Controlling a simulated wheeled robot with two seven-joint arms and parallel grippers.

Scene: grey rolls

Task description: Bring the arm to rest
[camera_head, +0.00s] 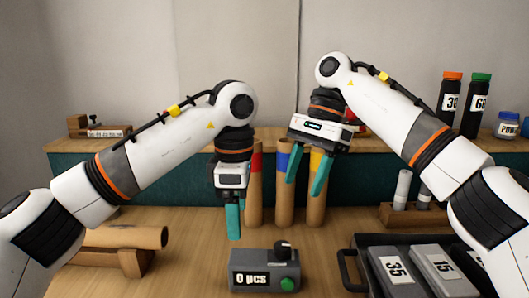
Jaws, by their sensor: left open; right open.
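My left gripper (233,222) hangs pointing down above the table, a little left of the counter box. Its teal fingers overlap from this angle, it is open, and nothing shows between them. My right gripper (305,172) is open and empty, tilted, with its teal fingers apart in front of the standing cardboard tubes. Three brown tubes stand upright behind the grippers, with a red-banded tube (256,195), a blue-banded tube (285,190) and a yellow-banded tube (316,205). Whether the fingers touch the tubes cannot be told.
A counter box (250,270) reading "0 pcs" stands front centre. A black tray (352,272) with grey blocks marked 35 and 15 is at front right. A brown roll (140,237) lies on a wooden stand at left. Bottles (450,95) stand on the back shelf.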

